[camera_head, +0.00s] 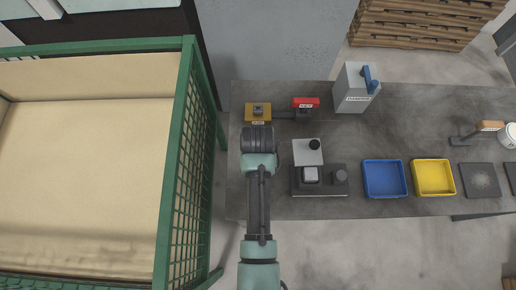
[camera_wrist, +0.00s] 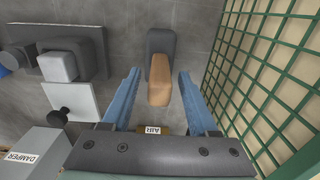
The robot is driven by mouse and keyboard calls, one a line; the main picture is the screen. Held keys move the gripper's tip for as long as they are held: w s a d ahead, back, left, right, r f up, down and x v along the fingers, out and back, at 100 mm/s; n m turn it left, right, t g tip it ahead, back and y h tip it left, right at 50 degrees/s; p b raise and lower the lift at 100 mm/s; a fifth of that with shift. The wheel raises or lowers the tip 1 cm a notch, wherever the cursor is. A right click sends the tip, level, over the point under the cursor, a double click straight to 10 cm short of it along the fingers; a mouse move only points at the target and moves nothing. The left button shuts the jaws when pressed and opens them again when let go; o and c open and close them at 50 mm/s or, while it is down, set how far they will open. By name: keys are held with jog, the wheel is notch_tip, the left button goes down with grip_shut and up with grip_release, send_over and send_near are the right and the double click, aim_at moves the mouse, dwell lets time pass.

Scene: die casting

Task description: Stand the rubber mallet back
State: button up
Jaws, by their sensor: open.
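In the wrist view the mallet has a dark grey head (camera_wrist: 160,42) on the grey bench and a tan handle (camera_wrist: 159,82) that appears to rise toward the camera. My gripper (camera_wrist: 158,75) is open, with one blue finger on each side of the handle and a visible gap on both sides. In the head view my gripper (camera_head: 257,138) is over the left end of the bench, and my arm hides the mallet there.
A green mesh cage (camera_head: 172,170) stands close left of the bench (camera_head: 420,120). Near my gripper are a yellow labelled block (camera_head: 258,112), a red-topped block (camera_head: 306,103), a damper box (camera_head: 355,95) and a dark fixture (camera_head: 320,188). Blue (camera_head: 384,178) and yellow (camera_head: 433,176) bins stand further right.

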notch_tip(320, 180, up, 12)
jog(key=shift+r, duration=0.2)
jog(key=w+r+t, duration=0.9)
jog(key=w+r, duration=0.6)
jog(key=r, duration=0.2)
jog(key=w+r+t, duration=0.3)
jog(key=r+t, duration=0.3)
jog(key=r, duration=1.1)
jog(key=s+r+t, duration=0.4)
jog(key=r, duration=0.5)
jog(key=s+r+t, duration=0.4)
jog(key=s+r, duration=0.1)
jog(key=r, duration=0.5)
jog(key=s+r+t, duration=0.4)
jog(key=s+r, duration=0.1)
jog(key=r, duration=0.5)
jog(key=shift+r, duration=0.15)
